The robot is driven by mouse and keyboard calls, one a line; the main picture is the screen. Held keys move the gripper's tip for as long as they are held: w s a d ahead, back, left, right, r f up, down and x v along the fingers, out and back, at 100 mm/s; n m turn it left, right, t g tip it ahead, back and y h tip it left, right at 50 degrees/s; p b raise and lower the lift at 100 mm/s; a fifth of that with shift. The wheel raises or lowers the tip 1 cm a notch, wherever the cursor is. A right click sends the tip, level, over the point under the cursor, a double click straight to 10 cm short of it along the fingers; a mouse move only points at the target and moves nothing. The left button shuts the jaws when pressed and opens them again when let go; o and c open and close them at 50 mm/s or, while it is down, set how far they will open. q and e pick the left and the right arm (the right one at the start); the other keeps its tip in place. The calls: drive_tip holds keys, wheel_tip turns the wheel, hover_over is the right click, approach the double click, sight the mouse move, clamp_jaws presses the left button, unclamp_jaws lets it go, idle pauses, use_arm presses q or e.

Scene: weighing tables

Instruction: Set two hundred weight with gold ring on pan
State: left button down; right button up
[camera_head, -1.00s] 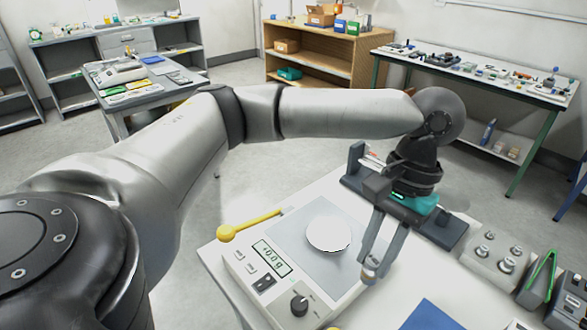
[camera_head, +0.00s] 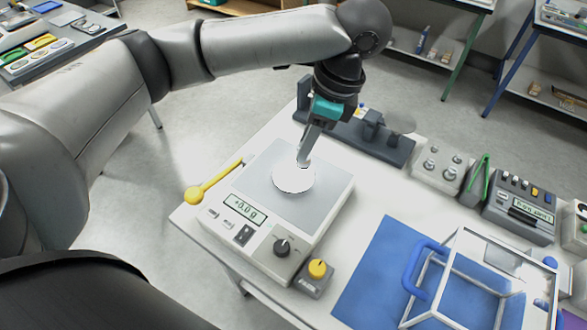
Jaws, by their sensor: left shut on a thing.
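The balance (camera_head: 322,222) stands on the white table, with a round white pan (camera_head: 292,182) in the middle of its grey top plate. Its display (camera_head: 245,208) reads about +0.0 g. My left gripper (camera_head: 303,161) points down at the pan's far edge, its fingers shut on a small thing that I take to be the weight. The weight is mostly hidden by the fingers, and no gold ring can be made out. I cannot tell whether it touches the pan. My right gripper is not in view.
A yellow-ended stick (camera_head: 196,194) lies left of the balance. A yellow-knobbed box (camera_head: 316,274) stands in front. A dark stand (camera_head: 375,140) is behind. A blue mat (camera_head: 365,285) with a clear, white-framed case (camera_head: 470,285) is at the right. Several weights sit in a grey block (camera_head: 440,164).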

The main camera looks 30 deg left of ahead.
use_arm(q)
drive_tip(key=w+r+m+t+p, duration=0.1)
drive_tip(key=w+r+m+p, duration=0.1)
drive_tip(key=m, duration=0.3)
wheel_tip(320, 180, up, 4)
drive_tip(key=m+t+h+p, duration=0.3)
drive_tip(key=m+p, duration=0.3)
drive_tip(key=m, duration=0.9)
hover_over(292, 177)
drive_tip(key=shift+m, duration=0.3)
drive_tip(key=shift+w+f+b, duration=0.1)
drive_tip(key=shift+f+b, duration=0.65)
drive_tip(key=shift+f, duration=9.05)
drive_tip(key=shift+f, duration=0.15)
drive_tip(key=c, duration=0.6)
unclamp_jaws()
drive_tip(key=shift+c, duration=0.2)
